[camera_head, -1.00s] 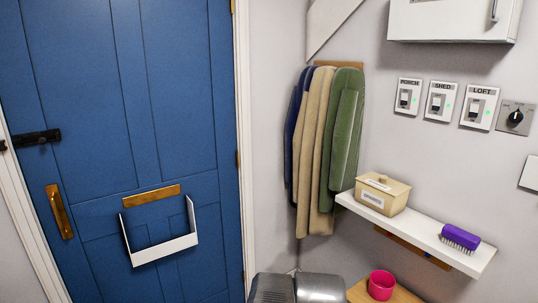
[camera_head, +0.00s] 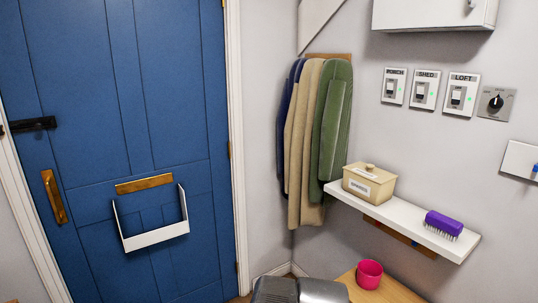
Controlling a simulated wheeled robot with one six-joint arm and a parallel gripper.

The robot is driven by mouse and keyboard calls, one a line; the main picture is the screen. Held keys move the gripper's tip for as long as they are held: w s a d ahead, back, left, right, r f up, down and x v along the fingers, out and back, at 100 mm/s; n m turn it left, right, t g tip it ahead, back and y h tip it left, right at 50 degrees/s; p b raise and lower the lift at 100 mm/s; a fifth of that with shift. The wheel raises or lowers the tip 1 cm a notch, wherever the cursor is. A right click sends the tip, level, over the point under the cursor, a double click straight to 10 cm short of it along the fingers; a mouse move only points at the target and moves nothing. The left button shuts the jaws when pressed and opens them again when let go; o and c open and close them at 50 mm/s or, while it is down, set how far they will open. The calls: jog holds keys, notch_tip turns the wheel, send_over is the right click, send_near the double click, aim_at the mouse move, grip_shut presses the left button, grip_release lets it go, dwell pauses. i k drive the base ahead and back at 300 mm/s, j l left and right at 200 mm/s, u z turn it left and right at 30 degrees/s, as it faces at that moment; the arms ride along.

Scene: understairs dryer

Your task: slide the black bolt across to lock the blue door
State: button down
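The blue door (camera_head: 92,100) fills the left of the head view and looks closed in its white frame. The black bolt (camera_head: 33,124) is mounted on the door's left edge, above a brass pull handle (camera_head: 54,197). Its left end reaches toward the frame, where a small dark piece sits at the picture's edge. I cannot tell whether the bolt is engaged. My gripper is not clearly in view; a grey, rounded form at the bottom centre seems to be part of my own body.
A white letter tray (camera_head: 153,238) juts from the door under a brass letter plate (camera_head: 145,184). Coats (camera_head: 318,130) hang right of the door. A white shelf (camera_head: 400,225) holds a box (camera_head: 368,186) and purple brush (camera_head: 443,224). A pink cup (camera_head: 369,273) stands on a wooden surface (camera_head: 395,292).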

aim_at(38, 126)
jog(key=u, duration=1.6)
